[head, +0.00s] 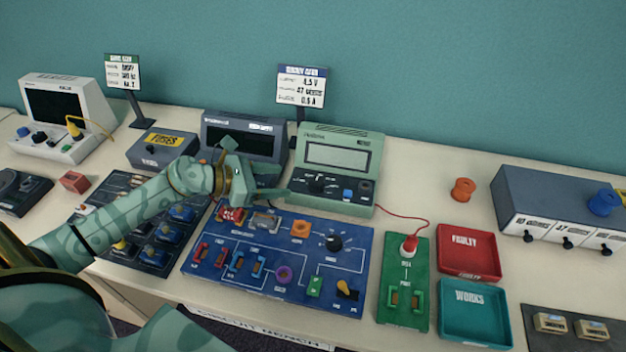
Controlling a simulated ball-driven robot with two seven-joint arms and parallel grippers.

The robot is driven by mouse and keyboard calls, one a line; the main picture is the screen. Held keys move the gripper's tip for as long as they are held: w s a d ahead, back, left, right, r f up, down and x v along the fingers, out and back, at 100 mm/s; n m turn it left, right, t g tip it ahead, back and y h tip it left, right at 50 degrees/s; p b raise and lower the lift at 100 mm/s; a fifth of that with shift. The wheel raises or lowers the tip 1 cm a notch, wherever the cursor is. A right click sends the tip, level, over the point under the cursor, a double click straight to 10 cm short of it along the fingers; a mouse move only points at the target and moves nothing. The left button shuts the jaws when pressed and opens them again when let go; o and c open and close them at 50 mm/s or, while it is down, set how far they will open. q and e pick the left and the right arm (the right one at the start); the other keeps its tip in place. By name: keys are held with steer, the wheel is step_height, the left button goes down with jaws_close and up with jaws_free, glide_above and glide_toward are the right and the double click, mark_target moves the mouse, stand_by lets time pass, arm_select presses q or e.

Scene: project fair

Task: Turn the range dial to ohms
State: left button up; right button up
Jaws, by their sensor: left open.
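The green meter (340,155) stands at the back middle of the bench, with a blank pale screen. Its black range dial (318,184) is on the front panel at the lower left. The dial's markings and pointer are too small to read. My left gripper (262,172) is open and empty, just left of the meter and in front of the dark grey instrument. One finger reaches right toward the meter's left side, apart from the dial as far as I can tell. My right gripper is not in view.
A blue circuit board (300,262) with another black knob (334,243) lies in front of the meter. A dark grey instrument (243,135) stands behind my gripper. A red lead runs to a green board (404,270). Red (469,272) and teal (474,335) trays are at right.

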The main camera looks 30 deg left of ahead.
mark_target(316, 182)
arm_select(q)
steer(key=x, duration=1)
steer(key=shift+s, duration=0.1)
steer(key=c, duration=1)
